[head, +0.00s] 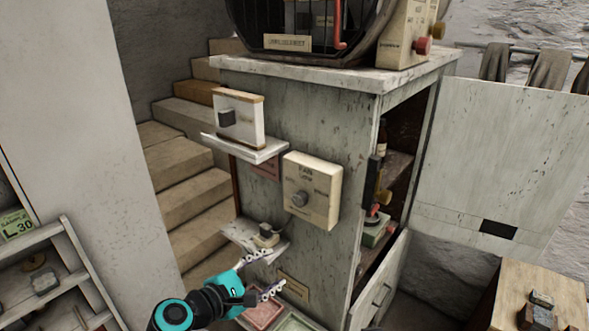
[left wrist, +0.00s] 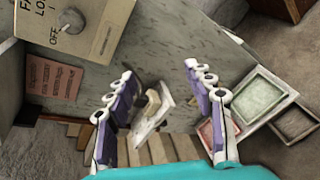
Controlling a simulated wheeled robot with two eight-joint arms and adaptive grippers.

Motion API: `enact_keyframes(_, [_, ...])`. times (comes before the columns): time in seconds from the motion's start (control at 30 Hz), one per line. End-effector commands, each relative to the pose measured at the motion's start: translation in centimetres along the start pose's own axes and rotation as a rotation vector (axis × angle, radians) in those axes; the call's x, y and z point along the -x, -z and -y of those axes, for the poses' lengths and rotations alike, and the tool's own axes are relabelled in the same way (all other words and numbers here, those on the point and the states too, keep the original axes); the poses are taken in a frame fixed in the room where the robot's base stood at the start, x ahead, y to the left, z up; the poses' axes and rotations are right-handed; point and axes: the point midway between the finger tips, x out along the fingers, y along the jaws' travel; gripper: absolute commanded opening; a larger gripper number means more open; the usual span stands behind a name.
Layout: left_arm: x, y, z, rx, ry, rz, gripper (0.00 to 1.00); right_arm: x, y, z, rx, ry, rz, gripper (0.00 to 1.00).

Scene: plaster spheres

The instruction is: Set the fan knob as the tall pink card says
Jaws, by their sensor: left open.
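The fan box (head: 325,178), a cream panel lettered FAN, is on the grey cabinet's side with its round grey knob (head: 299,199). In the left wrist view the knob (left wrist: 73,20) is at the upper left, beside the word OFF; I cannot tell its exact setting. A pink card (left wrist: 52,78) with small, unreadable print is on the cabinet side near the box. In the head view the pink card (head: 265,165) is partly hidden by the shelf and box. My left gripper (head: 274,271) is open and empty, below the fan box. My right gripper is not in view.
A small shelf (head: 232,233) carrying a small object (head: 265,237) is close to my left gripper. A red tray (head: 262,314) and green tray (head: 290,325) are below. The cabinet door (head: 500,150) stands open at right.

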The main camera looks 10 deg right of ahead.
Motion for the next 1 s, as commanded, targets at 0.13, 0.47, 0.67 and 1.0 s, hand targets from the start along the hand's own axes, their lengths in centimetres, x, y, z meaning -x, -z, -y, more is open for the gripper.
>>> enact_keyframes(0.13, [-1.2,-4.8,-6.9,0.481,-0.091,0.179,0.53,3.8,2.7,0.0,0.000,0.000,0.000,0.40])
enact_keyframes(0.47, [-3.1,-6.5,-10.5,0.818,-0.123,0.313,0.53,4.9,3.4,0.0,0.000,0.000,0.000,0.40])
enact_keyframes(0.67, [-6.2,-7.3,-11.1,0.813,-0.121,0.312,0.53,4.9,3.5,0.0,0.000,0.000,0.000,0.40])
enact_keyframes(1.0, [-9.3,-8.0,-11.9,0.811,-0.123,0.310,0.53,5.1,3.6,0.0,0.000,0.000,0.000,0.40])
